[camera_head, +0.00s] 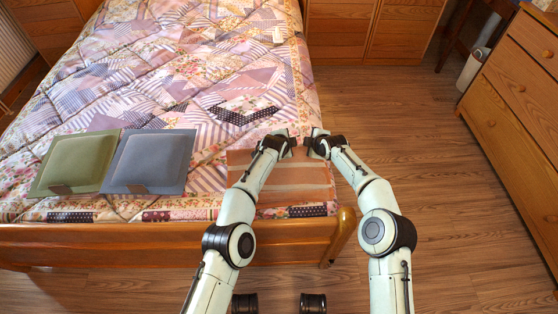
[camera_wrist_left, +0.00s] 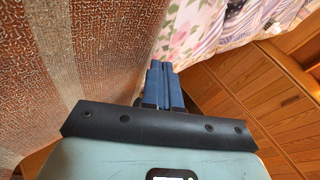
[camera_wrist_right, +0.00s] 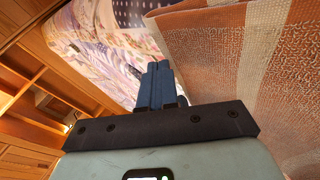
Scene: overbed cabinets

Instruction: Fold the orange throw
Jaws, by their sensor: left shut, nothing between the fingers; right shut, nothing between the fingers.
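The orange throw (camera_head: 308,183), with paler stripes, lies at the near right corner of the patchwork bed. My forearms cover part of it in the head view. Its woven surface fills the left of the left wrist view (camera_wrist_left: 60,70) and the right of the right wrist view (camera_wrist_right: 235,60). My left gripper (camera_head: 291,140) is at the throw's far edge, fingers shut and empty. My right gripper (camera_head: 311,139) is close beside it, near the far right of the throw, also shut and empty. In both wrist views the closed fingers show beside the cloth; contact cannot be told.
A green cushion (camera_head: 75,162) and a blue-grey cushion (camera_head: 150,162) lie to the left on the bed. The wooden footboard (camera_head: 130,238) runs along the near side. A wooden dresser (camera_head: 518,85) stands at right, with open floor (camera_head: 400,120) between.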

